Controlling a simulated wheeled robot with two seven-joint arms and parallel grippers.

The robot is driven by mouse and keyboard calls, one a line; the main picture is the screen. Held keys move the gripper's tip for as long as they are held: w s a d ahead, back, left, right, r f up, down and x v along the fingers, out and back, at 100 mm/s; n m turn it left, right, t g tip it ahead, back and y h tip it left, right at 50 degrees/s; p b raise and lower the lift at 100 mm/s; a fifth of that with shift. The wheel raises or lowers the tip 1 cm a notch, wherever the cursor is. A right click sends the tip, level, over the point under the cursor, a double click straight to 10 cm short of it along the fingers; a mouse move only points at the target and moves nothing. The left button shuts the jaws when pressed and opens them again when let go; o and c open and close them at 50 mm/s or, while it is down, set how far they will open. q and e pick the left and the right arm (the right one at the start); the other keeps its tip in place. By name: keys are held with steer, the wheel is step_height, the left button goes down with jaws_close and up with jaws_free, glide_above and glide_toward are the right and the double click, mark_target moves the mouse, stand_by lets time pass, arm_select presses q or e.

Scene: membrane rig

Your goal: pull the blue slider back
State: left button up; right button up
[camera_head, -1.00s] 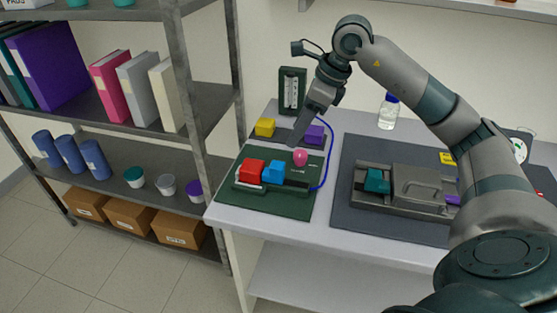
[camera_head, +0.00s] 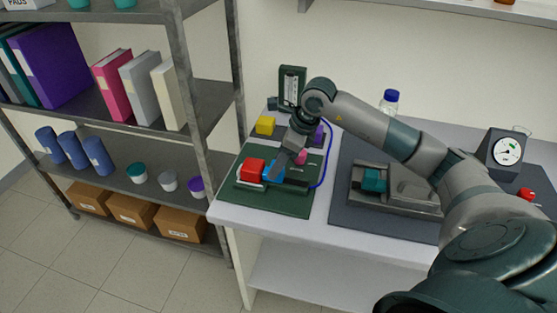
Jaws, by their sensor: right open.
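The blue slider (camera_head: 267,172) sits on a track on the dark green board (camera_head: 256,204), just right of a red block (camera_head: 252,168). My right gripper (camera_head: 276,169) comes down from above and behind, with its tip at the blue slider and covering part of it. The gripper is open; whether its fingers touch the slider cannot be told. A pink knob (camera_head: 301,157) is partly hidden behind the gripper. My left gripper is not in view.
A yellow block (camera_head: 265,125) and a purple block (camera_head: 319,132) stand behind the board. A blue tube (camera_head: 326,165) runs along its right side. Right of it, a grey mat (camera_head: 345,208) holds a fixture with a teal block (camera_head: 374,180). A metal shelf (camera_head: 203,145) stands left.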

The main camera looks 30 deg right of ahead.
mark_target(284, 177)
jaws_close()
steer(key=shift+s+d+f+b, duration=0.15)
steer(key=shift+s+d+b, duration=0.15)
steer(key=shift+d+b, duration=0.1)
steer(key=shift+s+d+b, duration=0.55)
steer(key=shift+s+b, duration=0.15)
steer(key=shift+s, duration=0.05)
steer(key=shift+s+d, duration=0.3)
steer(key=shift+s, duration=0.1)
steer(key=shift+c, duration=0.6)
jaws_free()
steer(key=shift+o, duration=0.6)
steer(key=shift+s+d, duration=0.1)
steer(key=shift+s, duration=0.05)
